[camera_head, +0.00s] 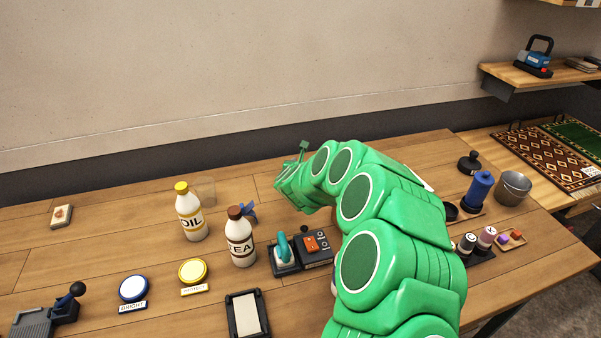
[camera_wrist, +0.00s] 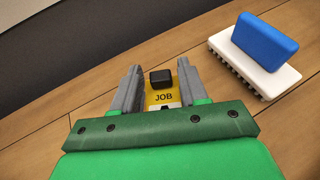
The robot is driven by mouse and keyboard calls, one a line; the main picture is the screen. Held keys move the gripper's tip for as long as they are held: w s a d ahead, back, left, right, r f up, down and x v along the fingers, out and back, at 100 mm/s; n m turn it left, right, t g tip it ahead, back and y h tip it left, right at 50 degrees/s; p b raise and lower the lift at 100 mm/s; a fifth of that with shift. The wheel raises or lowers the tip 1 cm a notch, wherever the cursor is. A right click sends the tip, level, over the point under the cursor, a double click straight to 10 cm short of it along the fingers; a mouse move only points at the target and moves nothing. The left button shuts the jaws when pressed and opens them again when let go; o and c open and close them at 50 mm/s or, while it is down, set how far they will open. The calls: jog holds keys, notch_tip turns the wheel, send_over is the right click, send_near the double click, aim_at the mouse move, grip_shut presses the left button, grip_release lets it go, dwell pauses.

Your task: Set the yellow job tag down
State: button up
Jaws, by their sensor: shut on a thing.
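The yellow job tag (camera_wrist: 162,97) shows in the wrist view between the two grey fingers of my gripper (camera_wrist: 158,84). It carries the word JOB and a black block on top. My gripper is shut on it. The tag is over or on the wooden bench top (camera_wrist: 85,105); I cannot tell if it touches the wood. In the head view my green arm reaches across the bench to the back, and the arm hides the tag.
A white brush with a blue handle (camera_wrist: 265,45) is right of my gripper in the wrist view. In the head view, an oil bottle (camera_head: 191,215) and a tea bottle (camera_head: 240,240) stand left of my arm. A blue canister (camera_head: 480,188) and metal bucket (camera_head: 513,187) stand right.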

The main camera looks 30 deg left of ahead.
jog(key=shift+w+a+f, duration=0.4)
jog(key=shift+f, duration=1.85)
jog(key=shift+f, duration=0.1)
jog(key=o, duration=1)
jog(key=shift+w, duration=0.1)
jog(key=shift+s+d+r, duration=0.25)
jog(key=shift+s+r, duration=0.1)
jog(key=shift+s, duration=0.25)
jog(key=v, duration=0.9)
jog(key=shift+s+r, duration=0.15)
jog(key=shift+s+d+r, duration=0.15)
jog(key=shift+s+d, duration=0.1)
jog(key=shift+s, duration=0.35)
jog(key=shift+r, duration=0.1)
